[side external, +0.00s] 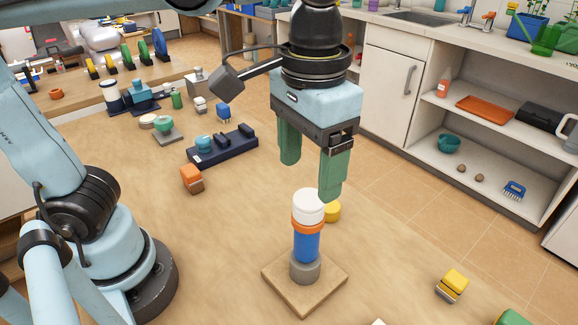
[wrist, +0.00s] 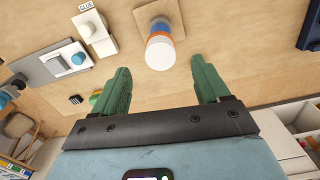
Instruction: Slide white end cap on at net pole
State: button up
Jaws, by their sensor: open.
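The white end cap (side external: 308,204) sits upright on top of the net pole. Below it the pole has an orange ring (side external: 308,228), a blue section (side external: 306,246) and a grey foot (side external: 305,267), on a square wooden base (side external: 326,284). My gripper (side external: 310,180) is open and empty, fingers pointing down, above and slightly behind the cap. The near fingertip is close to the cap's top edge; I cannot tell if they touch. In the wrist view the cap (wrist: 160,54) shows beyond and between the open green fingers (wrist: 160,64).
A yellow piece (side external: 333,211) lies behind the pole. An orange block (side external: 192,179) and a dark tray (side external: 221,147) are to the left; a yellow-and-grey block (side external: 452,284) is at the right. The table around the base is mostly clear.

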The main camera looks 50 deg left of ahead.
aim_at(308, 198)
notch_tip(308, 198, up, 6)
jog(key=shift+r, duration=0.2)
dwell(0.4)
jog(key=w+a+f+t, duration=0.2)
jog(key=a+f+t, duration=0.1)
jog(key=a+f, duration=0.5)
jog(key=w+a+f+n+t, duration=0.1)
jog(key=a+f+t, duration=0.3)
jog(key=a+f, duration=0.4)
jog(key=shift+w+a, duration=0.55)
jog(key=shift+w, duration=0.05)
